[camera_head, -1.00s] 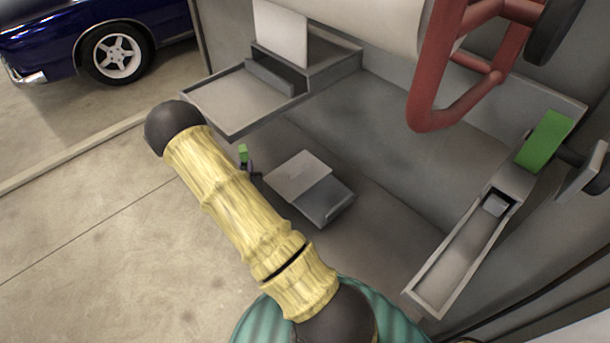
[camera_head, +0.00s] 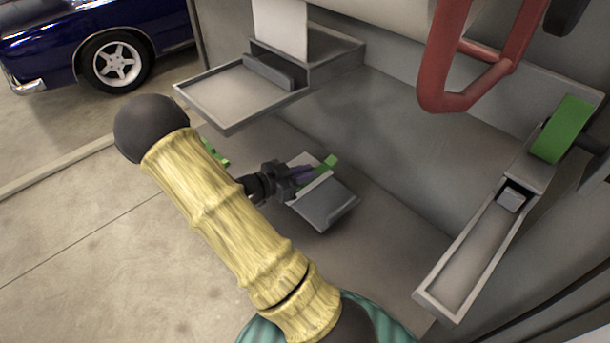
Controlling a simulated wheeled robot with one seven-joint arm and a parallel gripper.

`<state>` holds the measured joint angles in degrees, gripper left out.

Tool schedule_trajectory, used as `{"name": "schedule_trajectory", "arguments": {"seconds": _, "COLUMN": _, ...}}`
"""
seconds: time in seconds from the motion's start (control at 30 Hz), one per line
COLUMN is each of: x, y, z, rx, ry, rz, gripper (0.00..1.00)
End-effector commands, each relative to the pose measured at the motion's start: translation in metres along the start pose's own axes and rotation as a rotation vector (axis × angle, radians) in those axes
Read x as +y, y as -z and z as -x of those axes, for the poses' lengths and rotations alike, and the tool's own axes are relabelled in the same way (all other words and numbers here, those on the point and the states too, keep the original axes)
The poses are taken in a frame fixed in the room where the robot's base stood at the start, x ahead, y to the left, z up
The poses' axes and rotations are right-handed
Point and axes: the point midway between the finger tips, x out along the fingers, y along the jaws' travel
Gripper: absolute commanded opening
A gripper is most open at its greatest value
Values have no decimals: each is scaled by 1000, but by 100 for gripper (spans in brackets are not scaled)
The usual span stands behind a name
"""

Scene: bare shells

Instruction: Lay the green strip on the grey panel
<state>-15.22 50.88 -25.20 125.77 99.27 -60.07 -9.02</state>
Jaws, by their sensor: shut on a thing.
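My gripper (camera_head: 316,171), dark with purplish fingers, reaches out from behind my yellow arm link. It is shut on the green strip (camera_head: 332,161), a short bright green end of which shows past the fingertips. The rest of the strip is hidden by the fingers. The grey panel (camera_head: 328,204) lies low in the middle of the view, with a paler section at its upper left that my gripper now partly covers. The strip is over or beside the panel's upper edge; I cannot tell whether they touch.
A pale tray (camera_head: 235,95) stands at upper left. A long narrow tray (camera_head: 462,262) is at right, below a green block (camera_head: 563,130). A red tubular frame (camera_head: 450,85) hangs above. Another green piece (camera_head: 216,153) shows behind my arm. The floor at left is clear.

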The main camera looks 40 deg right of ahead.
Motion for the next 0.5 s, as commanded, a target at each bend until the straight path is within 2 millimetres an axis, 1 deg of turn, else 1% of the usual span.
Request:
{"name": "schedule_trajectory", "arguments": {"seconds": 0.33, "x": 1, "y": 0, "z": 0, "rx": 1, "ry": -8, "rz": -1, "gripper": 0}}
{"name": "schedule_trajectory", "arguments": {"seconds": 0.5, "x": 1, "y": -6, "z": -2, "rx": 1, "ry": -7, "rz": -1, "gripper": 0}}
